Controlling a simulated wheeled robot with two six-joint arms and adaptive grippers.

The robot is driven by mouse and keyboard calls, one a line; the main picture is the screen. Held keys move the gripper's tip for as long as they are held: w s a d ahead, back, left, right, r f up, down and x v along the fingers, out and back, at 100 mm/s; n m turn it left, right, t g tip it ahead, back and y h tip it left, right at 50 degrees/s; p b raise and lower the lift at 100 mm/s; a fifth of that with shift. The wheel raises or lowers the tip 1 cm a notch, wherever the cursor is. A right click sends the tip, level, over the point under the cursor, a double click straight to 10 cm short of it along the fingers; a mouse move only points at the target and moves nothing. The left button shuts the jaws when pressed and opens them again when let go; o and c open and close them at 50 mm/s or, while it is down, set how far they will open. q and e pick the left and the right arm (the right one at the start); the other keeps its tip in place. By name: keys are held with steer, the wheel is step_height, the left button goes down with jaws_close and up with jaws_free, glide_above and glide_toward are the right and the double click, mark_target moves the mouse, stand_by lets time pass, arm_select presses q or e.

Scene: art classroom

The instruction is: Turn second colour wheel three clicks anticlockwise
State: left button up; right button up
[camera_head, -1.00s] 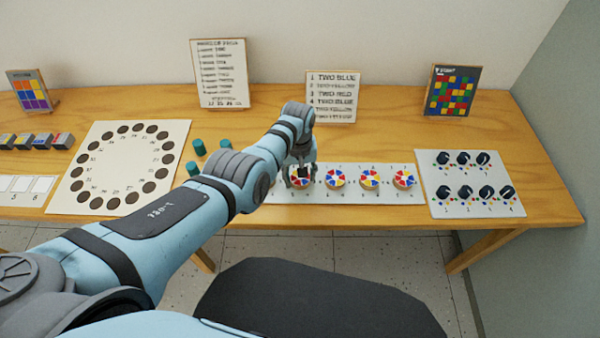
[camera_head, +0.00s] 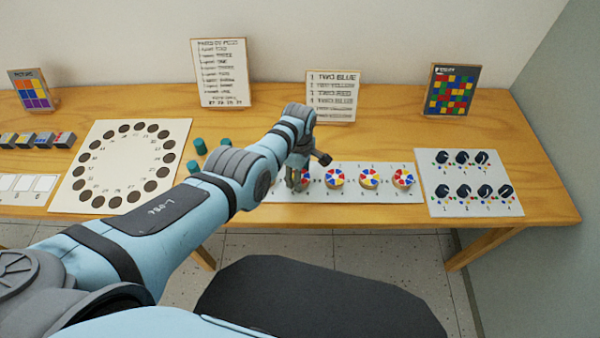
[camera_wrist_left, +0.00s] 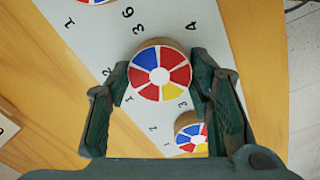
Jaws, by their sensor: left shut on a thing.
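My left gripper (camera_head: 297,180) is shut on a round colour wheel with red, blue, yellow and white wedges; part of this wheel (camera_head: 308,178) shows beside the fingers in the head view. In the left wrist view the held wheel (camera_wrist_left: 160,72) sits between the fingers (camera_wrist_left: 161,88), with printed numbers around it on a pale strip (camera_wrist_left: 105,38). One neighbouring wheel (camera_wrist_left: 191,136) is below it and another (camera_wrist_left: 96,2) is cut off at the top edge. In the head view more wheels (camera_head: 335,178) stand to the right. My arm hides the strip's left part. My right gripper is out of view.
A card of colour words (camera_head: 332,97) stands behind the wheels. A board with black knobs (camera_head: 470,205) lies to the right. A sheet with a ring of dark discs (camera_head: 120,170) and teal pegs (camera_head: 200,147) are to the left.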

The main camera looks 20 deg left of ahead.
arm_select(q)
steer(key=n, duration=0.5)
steer(key=shift+n, duration=0.3)
steer(key=n, duration=0.4)
steer(key=shift+n, duration=0.4)
steer(key=o, duration=1.2)
step_height(320, 180, up, 12)
steer(key=shift+s+r, duration=0.1)
steer(key=shift+s, duration=0.05)
